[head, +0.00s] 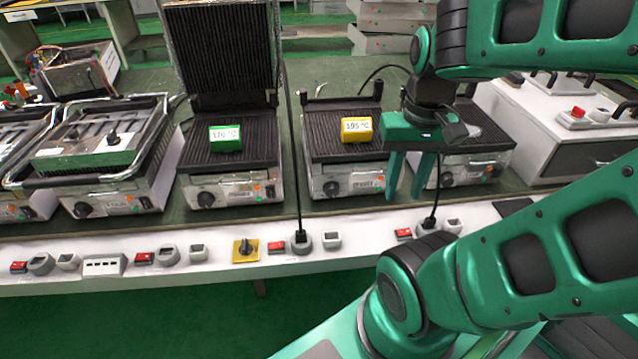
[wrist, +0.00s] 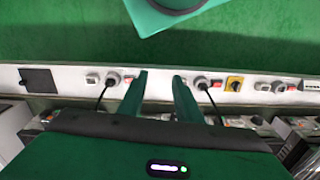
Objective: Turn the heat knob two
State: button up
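Several grills have a dark round heat knob on the front; no number marks knob two. One knob (head: 205,199) is on the grill with the green 110 °C block (head: 226,138). Another knob (head: 332,189) is on the grill with the yellow 195 °C block (head: 357,130). Further knobs are on the left grill (head: 83,210) and the right grill (head: 447,180). My gripper (head: 405,196) is open and empty, fingers pointing down, right of the yellow-block grill's knob and apart from it. In the wrist view its fingers (wrist: 160,83) are spread over the white strip.
A white strip (head: 365,240) along the table's front carries plugs, red switches and a black switch on a yellow plate (head: 245,250). Upright cables (head: 296,150) rise from it. One grill lid (head: 225,50) stands open. A white unit (head: 550,130) is at right.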

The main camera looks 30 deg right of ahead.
aim_at(331, 189)
jog(key=z, duration=1.3)
jog(key=k, duration=1.75)
jog(key=u, duration=0.45)
jog(key=i, duration=1)
jog(key=z, duration=0.05)
